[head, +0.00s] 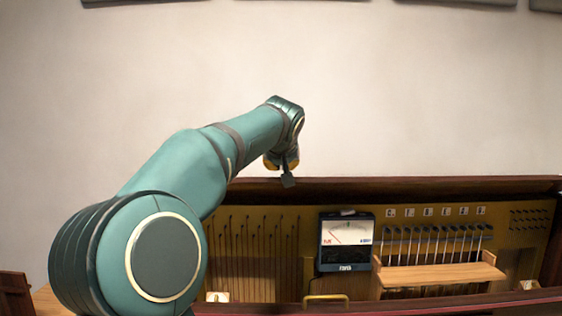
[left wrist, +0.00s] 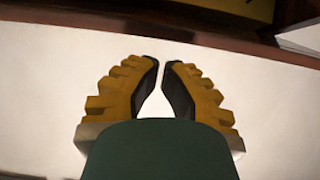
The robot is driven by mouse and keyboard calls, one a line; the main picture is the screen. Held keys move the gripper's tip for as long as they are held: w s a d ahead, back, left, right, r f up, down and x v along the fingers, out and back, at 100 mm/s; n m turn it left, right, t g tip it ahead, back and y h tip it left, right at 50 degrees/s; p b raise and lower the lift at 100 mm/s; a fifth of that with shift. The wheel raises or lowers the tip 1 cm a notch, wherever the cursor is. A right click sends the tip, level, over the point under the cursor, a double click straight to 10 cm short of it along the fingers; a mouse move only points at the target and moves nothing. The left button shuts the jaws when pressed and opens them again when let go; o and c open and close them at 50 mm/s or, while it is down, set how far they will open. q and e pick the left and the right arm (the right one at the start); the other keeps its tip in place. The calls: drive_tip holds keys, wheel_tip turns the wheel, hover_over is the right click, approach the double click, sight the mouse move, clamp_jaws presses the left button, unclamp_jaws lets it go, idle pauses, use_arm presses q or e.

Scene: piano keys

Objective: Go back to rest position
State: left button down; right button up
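My left arm comes in from the left of the head view. Its gripper (head: 283,165) points down just above the top edge of the piano's dark wooden case (head: 400,187). In the left wrist view the two ribbed yellow fingers with dark inner pads (left wrist: 162,75) stand a small gap apart, with nothing between them. A pale surface fills the background there. The gripper appears clear of the case. My right gripper is in neither view.
Inside the case are a meter with a white dial (head: 348,236), a row of metal levers (head: 432,243), a pale wooden ledge (head: 440,275) and a brass handle (head: 326,298). The bare beige wall (head: 420,110) rises behind. The space above the case at right is free.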

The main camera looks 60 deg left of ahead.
use_arm(q)
drive_tip(key=d, duration=0.1)
drive_tip(key=s+d, duration=0.1)
drive_tip(key=d+f, duration=0.1)
drive_tip(key=shift+s+d+b, duration=0.25)
drive_tip(key=shift+s+b, duration=0.05)
drive_tip(key=shift+s, duration=0.1)
